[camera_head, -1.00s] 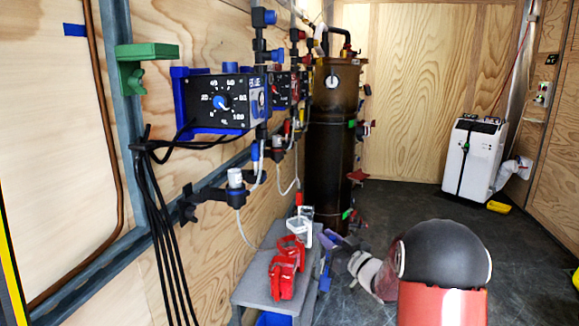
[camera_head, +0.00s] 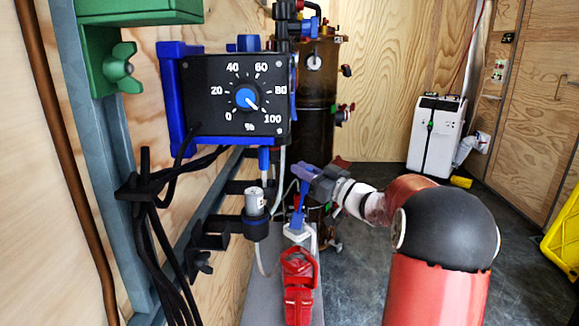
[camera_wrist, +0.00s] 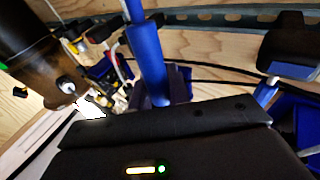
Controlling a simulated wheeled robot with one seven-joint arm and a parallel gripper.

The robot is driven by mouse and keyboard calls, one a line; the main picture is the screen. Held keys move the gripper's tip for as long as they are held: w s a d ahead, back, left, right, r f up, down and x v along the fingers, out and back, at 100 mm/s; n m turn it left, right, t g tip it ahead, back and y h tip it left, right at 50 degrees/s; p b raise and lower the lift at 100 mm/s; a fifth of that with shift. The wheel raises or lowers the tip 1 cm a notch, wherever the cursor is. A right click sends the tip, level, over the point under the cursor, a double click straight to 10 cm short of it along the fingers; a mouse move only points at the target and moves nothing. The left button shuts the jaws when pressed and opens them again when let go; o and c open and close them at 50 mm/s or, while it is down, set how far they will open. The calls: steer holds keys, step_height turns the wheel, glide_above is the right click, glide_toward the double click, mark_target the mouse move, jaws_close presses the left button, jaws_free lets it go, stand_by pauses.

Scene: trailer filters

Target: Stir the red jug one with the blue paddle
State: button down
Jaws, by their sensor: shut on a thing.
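My gripper (camera_head: 304,176) is shut on the blue paddle (camera_head: 299,206). The paddle hangs roughly upright, just above or behind a whitish, clear-looking jug (camera_head: 299,233); whether its lower end is inside I cannot tell. In the wrist view the paddle's thick blue shaft (camera_wrist: 147,55) stands between the dark fingers, and its lower end is hidden. A red jug-like object (camera_head: 299,292) with a loop at its top is on the grey bench in front of the whitish jug. Which vessel is the red jug one is unclear.
A dosing pump (camera_head: 237,98) with a dial is on the left wall, with a valve fitting (camera_head: 254,213) below it. A brown tank (camera_head: 318,85) stands behind. The grey bench (camera_head: 262,265) is narrow. Dark floor (camera_head: 400,175) is open to the right.

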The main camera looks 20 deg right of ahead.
steer(key=b, duration=0.4)
glide_above(300, 229)
steer(key=shift+s+d+f, duration=0.15)
steer(key=shift+s+f, duration=0.05)
steer(key=shift+f, duration=1.15)
steer(key=shift+s+d+f, duration=0.1)
steer(key=shift+s+f, duration=0.05)
steer(key=shift+f, duration=1.15)
steer(key=shift+f+b, duration=4.4)
steer(key=shift+f, duration=2.15)
